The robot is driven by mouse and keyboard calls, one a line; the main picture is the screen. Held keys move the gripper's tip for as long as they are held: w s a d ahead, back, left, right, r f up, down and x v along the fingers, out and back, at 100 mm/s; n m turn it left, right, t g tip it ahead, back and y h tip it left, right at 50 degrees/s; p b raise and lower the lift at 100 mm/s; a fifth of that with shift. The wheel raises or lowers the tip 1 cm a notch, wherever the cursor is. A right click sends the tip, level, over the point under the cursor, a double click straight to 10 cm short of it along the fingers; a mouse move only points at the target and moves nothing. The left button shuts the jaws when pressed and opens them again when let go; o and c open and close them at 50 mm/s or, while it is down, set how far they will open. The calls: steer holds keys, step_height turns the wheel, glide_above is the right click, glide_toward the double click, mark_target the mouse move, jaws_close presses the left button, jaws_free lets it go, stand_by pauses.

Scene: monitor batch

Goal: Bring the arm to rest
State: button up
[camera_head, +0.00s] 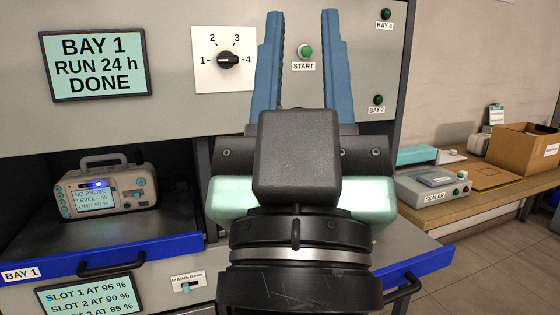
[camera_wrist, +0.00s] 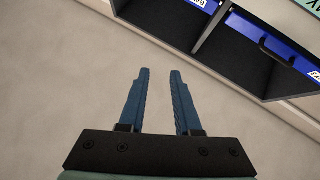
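My gripper (camera_head: 302,60) is raised upright in front of the bay cabinet in the head view, its blue fingers pointing up. The fingers stand apart with nothing between them, and the green START button (camera_head: 305,51) shows on the panel behind the gap. In the wrist view my gripper (camera_wrist: 161,85) is also open and empty over a plain pale surface. Nothing touches the fingertips in either view. My gripper body hides part of the cabinet's middle.
A screen (camera_head: 95,63) reads "BAY 1 RUN 24 h DONE". A dial (camera_head: 228,60) sits beside it. A grey monitor (camera_head: 106,187) stands on the BAY 1 drawer (camera_head: 75,235) at left. A sealer (camera_head: 432,187) and a cardboard box (camera_head: 522,150) are on the right bench.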

step_height(320, 180, up, 25)
steer(key=s+a+y+p, duration=0.1)
steer(key=p, duration=2.1)
steer(key=shift+s+a+t+y+p, duration=0.3)
steer(key=shift+s+y+p, duration=0.05)
steer(key=shift+y+p, duration=0.05)
steer(key=shift+d+f, duration=0.1)
steer(key=shift+f, duration=0.05)
